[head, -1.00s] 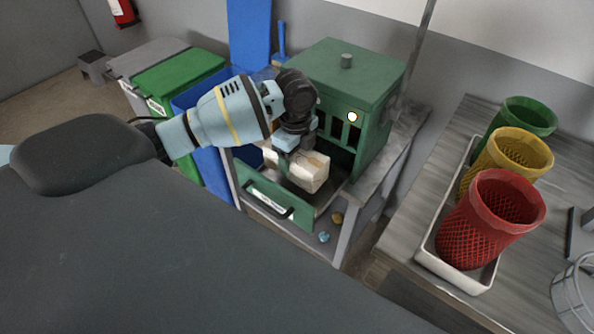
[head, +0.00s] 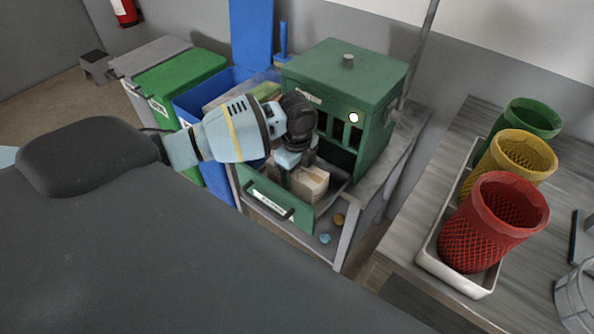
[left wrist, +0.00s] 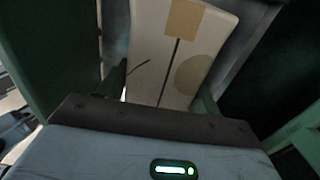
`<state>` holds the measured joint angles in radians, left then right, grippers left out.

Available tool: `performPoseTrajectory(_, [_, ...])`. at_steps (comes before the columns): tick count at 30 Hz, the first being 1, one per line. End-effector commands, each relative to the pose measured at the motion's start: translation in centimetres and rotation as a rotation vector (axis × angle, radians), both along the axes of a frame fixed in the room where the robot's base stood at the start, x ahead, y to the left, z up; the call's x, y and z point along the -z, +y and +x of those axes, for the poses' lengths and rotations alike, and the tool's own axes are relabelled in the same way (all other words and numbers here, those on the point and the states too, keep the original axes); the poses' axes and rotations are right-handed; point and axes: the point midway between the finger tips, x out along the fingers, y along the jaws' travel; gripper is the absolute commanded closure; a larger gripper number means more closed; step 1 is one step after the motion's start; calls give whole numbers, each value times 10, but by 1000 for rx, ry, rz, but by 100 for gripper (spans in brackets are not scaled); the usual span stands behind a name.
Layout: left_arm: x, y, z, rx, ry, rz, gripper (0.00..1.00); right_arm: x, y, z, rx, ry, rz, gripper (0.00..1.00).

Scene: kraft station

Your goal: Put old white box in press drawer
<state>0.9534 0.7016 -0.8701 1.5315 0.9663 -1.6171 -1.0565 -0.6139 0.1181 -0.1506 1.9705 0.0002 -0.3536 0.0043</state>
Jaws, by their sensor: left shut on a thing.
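The old white box (head: 311,182) is off-white with brownish patches. In the left wrist view the box (left wrist: 172,50) shows a tan tape patch, a dark line and a round stain. My left gripper (head: 294,176) is shut on it. The box is low inside the open drawer (head: 272,204) of the green press (head: 345,85), behind the drawer's front panel. Whether it touches the drawer floor is hidden. My right gripper is not in view.
The press stands on a grey table (head: 385,175). A white tray (head: 455,276) with red (head: 490,225), yellow (head: 520,158) and green baskets (head: 530,118) stands at right. Green (head: 180,75) and blue bins (head: 200,103) stand at left.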

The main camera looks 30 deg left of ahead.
Motion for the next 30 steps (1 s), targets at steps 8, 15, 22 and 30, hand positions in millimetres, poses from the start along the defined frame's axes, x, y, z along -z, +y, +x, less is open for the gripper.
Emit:
performPoseTrajectory(8, [0, 0, 0, 0, 1, 0, 14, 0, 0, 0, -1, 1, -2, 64])
performPoseTrajectory(15, [-2, 0, 0, 0, -1, 0, 14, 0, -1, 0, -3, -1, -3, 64])
performPoseTrajectory(22, [-33, 0, 1, 1, -5, 0, 14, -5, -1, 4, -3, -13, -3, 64])
performPoseTrajectory(30, [-87, 0, 1, 0, -5, 0, 14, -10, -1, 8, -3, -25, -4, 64])
